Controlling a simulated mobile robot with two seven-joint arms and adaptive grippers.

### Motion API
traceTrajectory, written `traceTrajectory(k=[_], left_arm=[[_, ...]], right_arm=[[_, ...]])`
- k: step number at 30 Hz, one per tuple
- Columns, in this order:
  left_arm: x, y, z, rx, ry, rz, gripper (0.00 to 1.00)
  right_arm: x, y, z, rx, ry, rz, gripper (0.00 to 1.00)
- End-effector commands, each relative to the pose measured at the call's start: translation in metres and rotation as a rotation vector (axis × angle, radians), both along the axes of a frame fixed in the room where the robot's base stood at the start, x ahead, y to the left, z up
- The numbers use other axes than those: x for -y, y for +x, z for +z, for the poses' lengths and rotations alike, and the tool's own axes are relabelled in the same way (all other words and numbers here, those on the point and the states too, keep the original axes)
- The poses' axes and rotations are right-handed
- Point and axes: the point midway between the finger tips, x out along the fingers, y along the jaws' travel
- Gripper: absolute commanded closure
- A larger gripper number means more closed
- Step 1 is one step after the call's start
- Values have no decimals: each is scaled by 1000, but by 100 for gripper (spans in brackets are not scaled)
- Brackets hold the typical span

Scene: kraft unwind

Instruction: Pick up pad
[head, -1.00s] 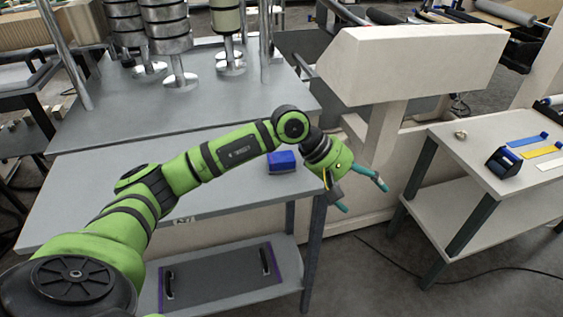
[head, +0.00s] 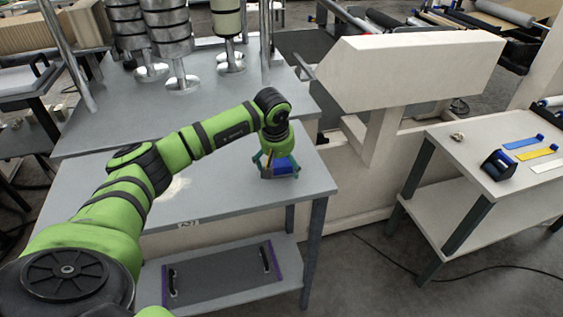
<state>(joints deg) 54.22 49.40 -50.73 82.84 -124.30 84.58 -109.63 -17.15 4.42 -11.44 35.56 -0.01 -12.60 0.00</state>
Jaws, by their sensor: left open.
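The pad, a small blue block (head: 284,166), sits on the grey table (head: 232,204) near its right end. My left gripper (head: 279,172) points down over the pad, with its teal fingers open on the pad's left and right sides. The gripper body hides part of the pad. I cannot tell whether the fingers touch it. My right gripper is not in view.
Metal posts with stacked rolls (head: 172,45) stand on the grey surface behind. A pale machine housing (head: 410,72) rises to the right. A white side table (head: 466,168) holds a dark tape dispenser (head: 498,165) and coloured strips. A dark panel lies on the lower shelf.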

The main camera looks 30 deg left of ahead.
Motion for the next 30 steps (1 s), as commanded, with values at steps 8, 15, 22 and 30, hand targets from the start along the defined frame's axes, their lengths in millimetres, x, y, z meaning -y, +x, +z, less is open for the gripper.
traceTrajectory(k=[8, 15, 22, 30], left_arm=[[0, 0, -1, 1, -1, 0, 24], [0, 0, -2, -1, -1, 0, 75], [0, 0, -2, -2, -1, 0, 75], [0, 1, 11, 3, -1, -1, 75]], right_arm=[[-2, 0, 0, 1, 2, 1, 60], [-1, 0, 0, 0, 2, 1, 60], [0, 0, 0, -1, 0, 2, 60], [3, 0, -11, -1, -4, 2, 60]])
